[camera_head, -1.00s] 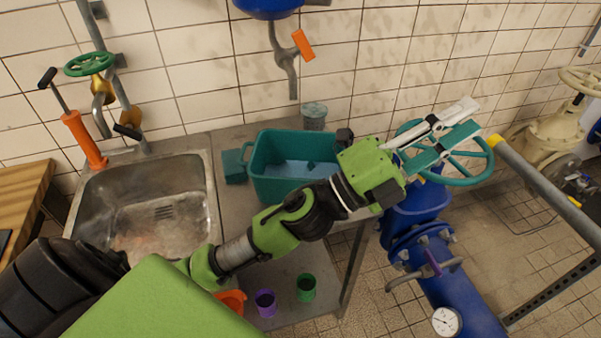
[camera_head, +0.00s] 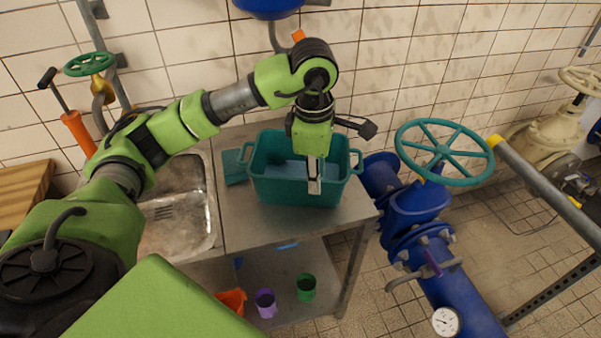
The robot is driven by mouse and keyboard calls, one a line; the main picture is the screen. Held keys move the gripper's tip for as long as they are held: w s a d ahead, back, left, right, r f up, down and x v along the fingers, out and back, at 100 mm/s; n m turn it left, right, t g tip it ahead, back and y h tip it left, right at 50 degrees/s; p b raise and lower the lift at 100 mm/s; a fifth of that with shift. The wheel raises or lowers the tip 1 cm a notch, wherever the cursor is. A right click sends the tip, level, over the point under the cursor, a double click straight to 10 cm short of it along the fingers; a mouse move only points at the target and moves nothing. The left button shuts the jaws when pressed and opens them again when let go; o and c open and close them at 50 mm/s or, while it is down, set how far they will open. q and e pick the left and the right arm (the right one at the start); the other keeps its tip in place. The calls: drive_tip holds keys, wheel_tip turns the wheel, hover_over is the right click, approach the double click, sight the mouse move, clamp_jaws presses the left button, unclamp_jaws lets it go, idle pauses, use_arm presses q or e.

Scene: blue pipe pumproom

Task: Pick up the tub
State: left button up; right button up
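The tub is a teal rectangular container (camera_head: 276,190) with a handle at each end, standing on the metal counter right of the sink. My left gripper (camera_head: 314,188) points down over the tub, in front of its right part, and hides some of the near wall and rim. Its fingers appear as a narrow pale strip seen edge-on, so their opening does not show. I cannot tell whether they touch the tub. My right gripper is not in view.
The metal sink (camera_head: 175,220) lies left of the tub. A large teal handwheel (camera_head: 445,152) on a blue pipe (camera_head: 420,215) stands to the right. A purple cup (camera_head: 265,303), a green cup (camera_head: 306,287) and an orange container (camera_head: 233,300) sit on the lower shelf.

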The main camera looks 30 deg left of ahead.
use_arm(q)
drive_tip(key=y, duration=0.1)
approach(295, 189)
drive_tip(key=shift+y, duration=0.4)
drive_tip(key=f+p, duration=0.1)
drive_tip(key=f, duration=0.2)
drive_tip(key=f+p, duration=0.1)
drive_tip(key=f, duration=0.3)
drive_tip(key=w+a+f+p, duration=0.1)
drive_tip(key=f, duration=0.3)
drive_tip(key=shift+a+f+p, duration=0.1)
drive_tip(key=shift+f+p, duration=0.1)
drive_tip(key=shift+p, duration=0.2)
drive_tip(key=shift+w+f, duration=0.1)
drive_tip(key=shift+f, duration=0.2)
clamp_jaws()
drive_tip(key=shift+w+r, duration=0.15)
drive_tip(key=shift+w, duration=0.05)
